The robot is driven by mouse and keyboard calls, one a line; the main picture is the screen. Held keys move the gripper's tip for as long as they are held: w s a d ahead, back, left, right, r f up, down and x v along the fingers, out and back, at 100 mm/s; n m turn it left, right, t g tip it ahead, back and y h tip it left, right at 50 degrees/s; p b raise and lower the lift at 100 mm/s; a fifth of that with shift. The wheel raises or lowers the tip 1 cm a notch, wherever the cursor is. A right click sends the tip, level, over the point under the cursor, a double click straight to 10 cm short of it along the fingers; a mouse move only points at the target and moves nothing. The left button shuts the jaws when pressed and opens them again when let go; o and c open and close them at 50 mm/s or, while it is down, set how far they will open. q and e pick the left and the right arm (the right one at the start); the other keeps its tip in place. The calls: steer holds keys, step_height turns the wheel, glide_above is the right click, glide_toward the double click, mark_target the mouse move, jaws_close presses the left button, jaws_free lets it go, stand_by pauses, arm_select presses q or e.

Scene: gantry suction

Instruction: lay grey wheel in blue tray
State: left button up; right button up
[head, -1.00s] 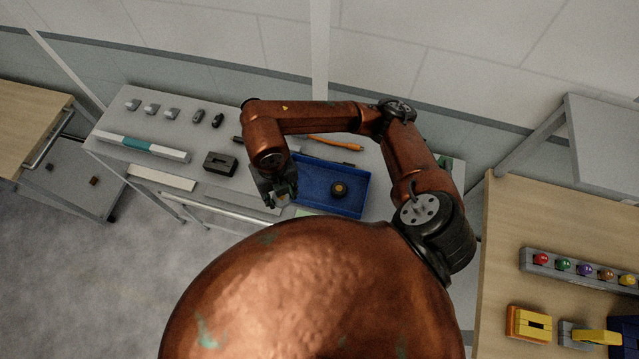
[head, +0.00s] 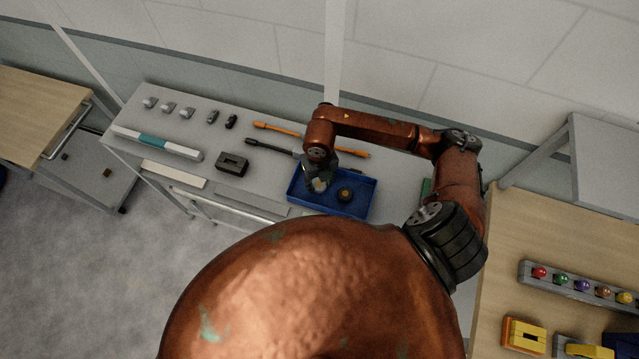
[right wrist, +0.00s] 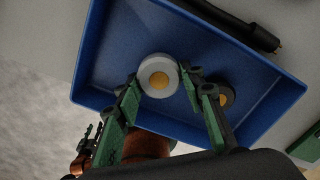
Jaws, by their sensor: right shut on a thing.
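The blue tray (head: 345,209) lies on the grey bench, and it fills much of the right wrist view (right wrist: 112,50). My right gripper (head: 319,182) is over the left part of the tray. It is shut on the grey wheel (right wrist: 158,74), a pale ring with a yellow-gold centre, held between the green-and-black fingers. The wheel also shows small in the head view (head: 319,185). I cannot tell whether it touches the tray floor.
A dark wheel with a gold centre (head: 345,194) sits in the tray, to the right of the grey wheel. A black-handled tool (head: 270,146) and an orange-handled tool (head: 277,128) lie behind. A black block (head: 232,164) stands left of the tray.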

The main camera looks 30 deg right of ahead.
steer(key=shift+f, duration=0.7)
steer(key=shift+f, duration=0.15)
steer(key=o, duration=1.3)
